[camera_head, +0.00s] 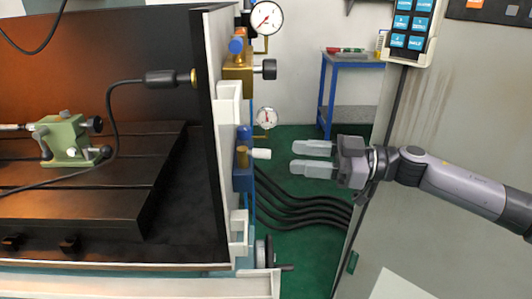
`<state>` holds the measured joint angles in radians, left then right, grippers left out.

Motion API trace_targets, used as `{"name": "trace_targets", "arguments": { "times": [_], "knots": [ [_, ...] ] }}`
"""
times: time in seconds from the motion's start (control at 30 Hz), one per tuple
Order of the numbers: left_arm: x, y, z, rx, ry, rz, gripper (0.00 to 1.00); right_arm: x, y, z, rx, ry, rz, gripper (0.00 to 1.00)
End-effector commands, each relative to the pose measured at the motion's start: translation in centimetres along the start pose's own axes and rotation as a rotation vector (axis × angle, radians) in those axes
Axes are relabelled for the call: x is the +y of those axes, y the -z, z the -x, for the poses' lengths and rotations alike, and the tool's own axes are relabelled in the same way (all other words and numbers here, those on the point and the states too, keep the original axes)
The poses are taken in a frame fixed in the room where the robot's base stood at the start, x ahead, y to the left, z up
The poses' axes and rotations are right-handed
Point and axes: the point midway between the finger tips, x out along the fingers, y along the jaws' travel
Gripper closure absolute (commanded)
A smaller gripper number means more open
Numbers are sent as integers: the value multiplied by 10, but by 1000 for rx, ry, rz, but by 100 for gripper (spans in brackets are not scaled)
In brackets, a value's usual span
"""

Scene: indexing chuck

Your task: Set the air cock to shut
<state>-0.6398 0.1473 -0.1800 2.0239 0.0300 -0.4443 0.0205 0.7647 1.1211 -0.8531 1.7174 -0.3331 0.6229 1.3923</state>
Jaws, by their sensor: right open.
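A blue valve body (243,178) with a brass part and a short white lever or knob (261,153) sits on the white edge panel at the picture's middle; it looks like the air cock. The white piece points right, toward my right gripper. My right gripper (293,158) comes in from the right with its two pale fingers apart and empty. Its fingertips are a little right of the white piece, with a visible gap between them. Which setting the cock is in cannot be told. My left gripper is not in view.
Above sit a brass fitting (238,74) with a black knob (269,69), a large gauge (266,18) and a small gauge (266,117). Black hoses (300,212) run below my gripper. A grey cabinet (440,110) stands right. A blue bench (350,60) stands behind.

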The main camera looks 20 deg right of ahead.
Motion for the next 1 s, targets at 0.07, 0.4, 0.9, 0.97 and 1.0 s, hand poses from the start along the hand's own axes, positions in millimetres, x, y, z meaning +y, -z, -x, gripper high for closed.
{"name": "trace_targets", "arguments": {
  "times": [0.07,0.4,0.9,0.97,1.0],
  "knots": [
    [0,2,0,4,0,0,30,0,0,-2,-2,3,1,55],
    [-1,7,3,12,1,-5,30,0,2,-48,0,4,1,55],
    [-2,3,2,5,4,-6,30,0,0,-71,-3,1,1,55],
    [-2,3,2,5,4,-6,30,0,0,-71,-3,1,1,61],
    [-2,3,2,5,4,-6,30,0,0,-71,-3,1,1,74]
  ]
}}
